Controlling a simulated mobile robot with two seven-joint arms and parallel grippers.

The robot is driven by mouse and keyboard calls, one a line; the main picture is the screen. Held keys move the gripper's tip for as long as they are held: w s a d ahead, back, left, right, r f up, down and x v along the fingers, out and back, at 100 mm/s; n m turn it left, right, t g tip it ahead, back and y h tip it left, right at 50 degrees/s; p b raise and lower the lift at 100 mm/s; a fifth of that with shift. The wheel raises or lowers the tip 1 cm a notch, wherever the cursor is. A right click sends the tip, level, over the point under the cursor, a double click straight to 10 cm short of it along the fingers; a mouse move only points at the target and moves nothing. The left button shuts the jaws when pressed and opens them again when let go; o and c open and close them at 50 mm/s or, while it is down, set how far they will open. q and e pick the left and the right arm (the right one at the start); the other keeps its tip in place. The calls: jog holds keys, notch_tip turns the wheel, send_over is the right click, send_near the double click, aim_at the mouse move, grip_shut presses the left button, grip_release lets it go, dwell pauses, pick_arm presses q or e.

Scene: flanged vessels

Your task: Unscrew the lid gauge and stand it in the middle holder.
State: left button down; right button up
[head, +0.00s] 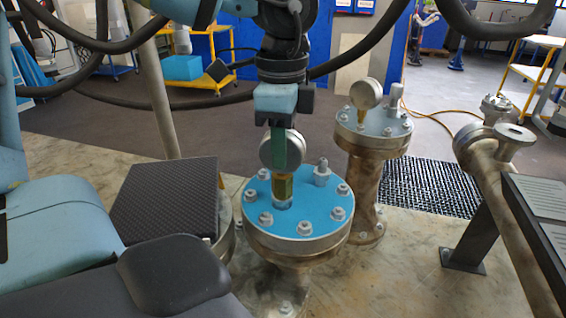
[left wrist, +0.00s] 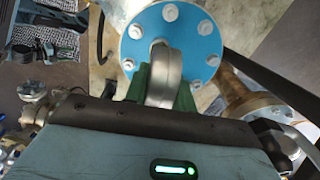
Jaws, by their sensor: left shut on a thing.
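The lid gauge has a round grey dial (head: 268,152) and a brass stem (head: 284,189). It stands upright over a grey fitting in the blue top of the front vessel's flanged lid (head: 262,215). I cannot tell whether its thread is engaged. My left gripper (head: 285,155) comes down from above, its green fingers shut on the gauge. In the left wrist view the gauge (left wrist: 163,75) sits edge-on between the fingers (left wrist: 161,92), with the blue lid (left wrist: 190,38) beyond. I cannot make out the middle holder. My right gripper is not in view.
A second flanged vessel (head: 370,140) with its own gauge (head: 366,93) stands behind to the right. A black mesh mat (head: 430,187) lies on the floor. Yellow-framed carts stand at the back.

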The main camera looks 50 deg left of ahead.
pick_arm(q)
jog(key=n, duration=0.3)
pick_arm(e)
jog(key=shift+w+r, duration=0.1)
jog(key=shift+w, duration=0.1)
pick_arm(q)
jog(key=c, duration=1.1)
grip_release()
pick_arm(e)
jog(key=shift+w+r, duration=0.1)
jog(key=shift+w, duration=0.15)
pick_arm(q)
jog(key=shift+r, duration=3.95)
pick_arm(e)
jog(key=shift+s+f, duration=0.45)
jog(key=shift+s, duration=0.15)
pick_arm(q)
jog(key=shift+c, duration=0.3)
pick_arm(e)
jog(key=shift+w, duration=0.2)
